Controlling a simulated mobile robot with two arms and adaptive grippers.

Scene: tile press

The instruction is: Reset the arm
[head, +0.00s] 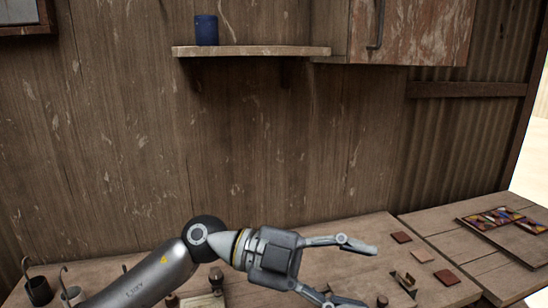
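My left gripper (362,277) reaches in from the left over the wooden workbench (340,232). Its two fingers are spread wide apart, pointing right, with nothing between them. The lower finger runs to the bottom edge of the head view. My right gripper is not in view.
Small square tiles, a dark red one (401,237), a paler one (421,255) and a reddish one (447,277), lie right of the gripper. A board with coloured pieces (500,219) lies at far right.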

